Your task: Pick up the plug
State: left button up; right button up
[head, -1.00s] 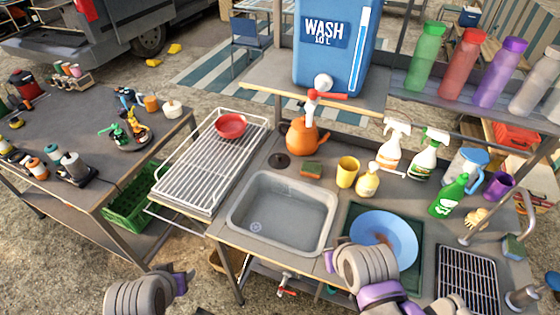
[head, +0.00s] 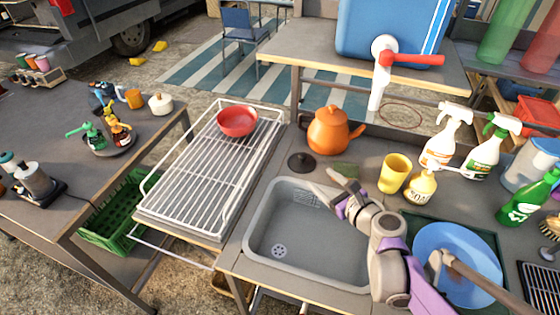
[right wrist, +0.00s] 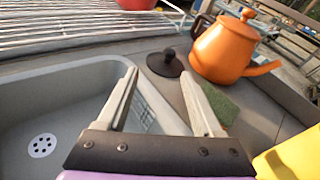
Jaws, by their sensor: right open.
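The plug (head: 301,162) is a dark round disc with a small knob on top. It lies on the counter behind the sink's (head: 255,228) back rim, to the left of the orange kettle (head: 333,130). My right gripper (head: 322,178) is open and empty above the back of the sink, to the right of the plug and nearer the front. In the right wrist view, the plug (right wrist: 165,63) shows beyond and between the two open fingertips, apart from them. My left gripper is out of view.
A green sponge (right wrist: 222,104) lies beside the plug, partly behind my right gripper in the head view. A yellow cup (head: 395,173) and a soap bottle (head: 420,187) stand to the right. The wire rack (head: 195,180) with a red bowl (head: 237,121) is left of the sink.

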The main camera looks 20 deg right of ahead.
aim_at(304, 156)
jog(key=m, duration=0.1)
jog(key=w+d, duration=0.1)
jog(key=w+m, duration=0.1)
jog(key=shift+w+d+f+m+t+h, duration=0.1)
jog(key=shift+d+f+m+t+h, duration=0.15)
jog(key=shift+m+t+h, duration=0.05)
jog(key=b+x, duration=0.1)
jog(key=x, duration=0.3)
jog(key=shift+w, duration=0.15)
jog(key=x, duration=0.5)
jog(key=shift+w+a+f+b, duration=0.2)
jog(key=shift+w+a+b, duration=0.05)
jog(key=shift+w+b, duration=0.05)
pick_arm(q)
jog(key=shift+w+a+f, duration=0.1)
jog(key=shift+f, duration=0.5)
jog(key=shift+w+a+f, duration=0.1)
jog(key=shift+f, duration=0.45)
pick_arm(e)
grip_shut()
